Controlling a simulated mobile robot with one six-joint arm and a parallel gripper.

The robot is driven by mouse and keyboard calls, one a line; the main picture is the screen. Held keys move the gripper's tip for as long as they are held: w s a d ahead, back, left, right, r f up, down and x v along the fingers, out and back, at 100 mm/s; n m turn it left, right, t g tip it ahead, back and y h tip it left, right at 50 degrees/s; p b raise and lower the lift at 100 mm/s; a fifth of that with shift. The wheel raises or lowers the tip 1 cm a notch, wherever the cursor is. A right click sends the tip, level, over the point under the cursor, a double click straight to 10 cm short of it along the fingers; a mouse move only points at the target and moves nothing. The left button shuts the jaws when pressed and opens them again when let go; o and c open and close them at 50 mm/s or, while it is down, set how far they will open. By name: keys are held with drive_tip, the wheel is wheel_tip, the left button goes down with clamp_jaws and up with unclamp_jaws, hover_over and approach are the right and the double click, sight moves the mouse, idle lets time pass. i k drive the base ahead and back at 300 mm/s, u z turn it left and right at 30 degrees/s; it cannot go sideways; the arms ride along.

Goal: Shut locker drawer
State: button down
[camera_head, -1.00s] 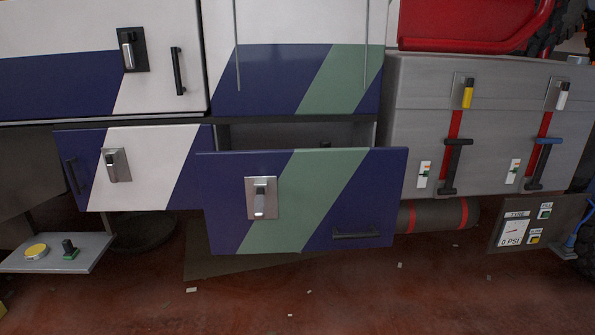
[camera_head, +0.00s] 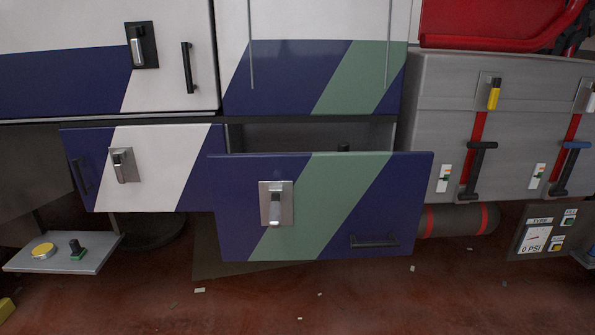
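The locker drawer (camera_head: 320,225) stands pulled out from the truck side. Its front is dark blue with a green diagonal stripe. It has a silver latch (camera_head: 276,204) left of centre and a black bar handle (camera_head: 374,241) at lower right. Above its top edge a dark gap shows the drawer's inside, with a small dark object (camera_head: 344,148) partly hidden behind the front. My gripper is not in view.
A blue and white panel (camera_head: 150,170) with its own latch is left of the drawer. Grey strapped cases (camera_head: 440,125) and a gauge panel (camera_head: 540,235) stand right. The red floor in front is mostly clear.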

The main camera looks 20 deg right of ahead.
sight(336, 205)
drive_tip(key=z, duration=0.1)
drive_tip(key=i, duration=0.9)
drive_tip(key=z, duration=0.45)
